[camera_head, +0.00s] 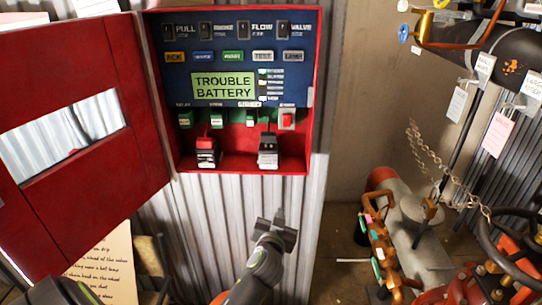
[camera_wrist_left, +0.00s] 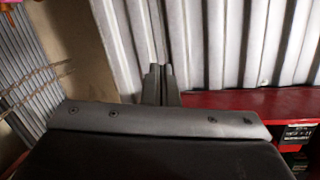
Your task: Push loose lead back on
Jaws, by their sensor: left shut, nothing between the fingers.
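The open red alarm panel (camera_head: 312,150) hangs on the corrugated wall, and its green display (camera_head: 224,86) reads "TROUBLE BATTERY". Thin leads run up from both; which lead is loose is too small to tell. My left gripper (camera_head: 279,218) is shut and empty, below the panel and in front of the wall. Its closed fingers also show in the left wrist view (camera_wrist_left: 160,83), beside the panel's red edge (camera_wrist_left: 230,99). My right gripper is out of view.
The red panel door (camera_head: 90,165) swings out to the left. A paper note (camera_head: 108,262) is at lower left. Pipes, orange valves (camera_head: 382,250) and a hanging chain (camera_head: 440,165) fill the right. The wall just under the panel is clear around my gripper.

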